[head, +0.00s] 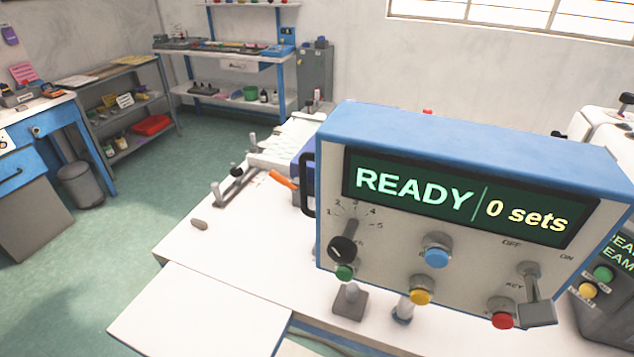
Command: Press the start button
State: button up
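A control box (470,150) with a blue top and pale front stands on the white table at the right. Its green display (460,200) reads "READY" and "0 sets". On the front are a green button (345,272), a blue button (437,256), a yellow button (420,296) and a red button (502,319). I cannot read which one is the start button. A black rotary knob (343,248) with a numbered scale sits above the green button. A lever switch (535,298) marked OFF and ON is at the right. My gripper is not in view.
A second panel (605,285) with green and yellow buttons stands at the right edge. The white table (210,260) is mostly bare at the left, with an orange-handled tool (283,180) behind. Shelves (225,85) line the back wall. Green floor (110,235) is open at left.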

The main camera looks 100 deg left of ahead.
aim_at(345, 275)
jog(key=j+u, duration=0.1)
jog(key=u, duration=0.3)
jog(key=j+u, duration=0.1)
jog(key=u, duration=0.3)
jog(key=j+u, duration=0.1)
jog(key=u, duration=0.3)
jog(key=j+u, duration=0.1)
jog(key=u, duration=0.3)
jog(key=i+j+u, duration=0.1)
jog(key=l, duration=0.3)
